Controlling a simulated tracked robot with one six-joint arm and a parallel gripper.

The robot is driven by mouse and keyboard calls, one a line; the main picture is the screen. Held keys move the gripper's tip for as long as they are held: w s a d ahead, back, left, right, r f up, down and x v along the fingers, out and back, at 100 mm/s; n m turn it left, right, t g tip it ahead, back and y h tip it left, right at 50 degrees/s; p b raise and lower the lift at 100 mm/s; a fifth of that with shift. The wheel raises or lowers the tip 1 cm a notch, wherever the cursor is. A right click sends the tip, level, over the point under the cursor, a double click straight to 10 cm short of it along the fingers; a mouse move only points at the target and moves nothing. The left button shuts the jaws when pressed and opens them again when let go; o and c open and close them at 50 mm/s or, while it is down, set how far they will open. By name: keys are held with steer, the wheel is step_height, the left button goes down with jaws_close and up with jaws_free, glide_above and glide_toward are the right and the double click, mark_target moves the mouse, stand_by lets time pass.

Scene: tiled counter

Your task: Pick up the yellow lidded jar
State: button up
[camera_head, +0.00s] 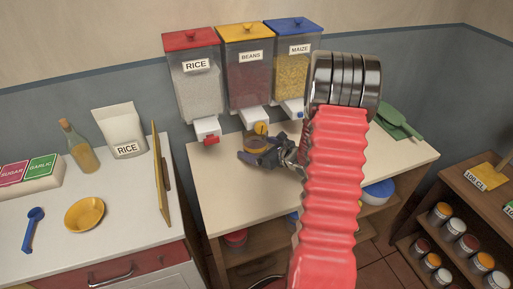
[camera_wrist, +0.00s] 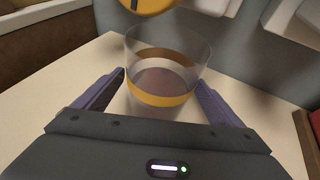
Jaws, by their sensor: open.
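A clear container with a yellow band (camera_wrist: 163,97) stands upright on the pale counter in the wrist view. Its top looks open, with no lid visible, and its lower part looks darker inside. My gripper (camera_wrist: 160,88) is open, with one finger at each side of it; whether they touch it I cannot tell. In the head view, my gripper (camera_head: 256,151) is at the counter below the beans dispenser, and the container is mostly hidden. Several small jars with orange-yellow lids, one of them a jar (camera_head: 440,213), stand on the right shelf.
Rice (camera_head: 195,85), beans (camera_head: 248,80) and maize (camera_head: 292,75) dispensers hang above the counter (camera_head: 225,185). The beans outlet's yellow knob (camera_wrist: 147,5) is just above the container. The left counter holds a bottle, a rice bag and a yellow bowl (camera_head: 84,215).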

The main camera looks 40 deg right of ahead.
steer(key=shift+w+f, duration=0.15)
steer(key=shift+w, duration=0.2)
steer(key=shift+c, duration=0.2)
steer(key=c, duration=1.8)
steer(key=shift+r, duration=0.2)
steer(key=shift+r, duration=1.45)
steer(key=shift+s+r, duration=0.25)
steer(key=s, duration=0.5)
steer(key=s+d, duration=0.1)
steer(key=s, duration=0.5)
steer(key=s+d, duration=0.1)
steer(key=s, duration=0.5)
steer(key=shift+s+d+f, duration=0.1)
steer(key=shift+s+d, duration=0.1)
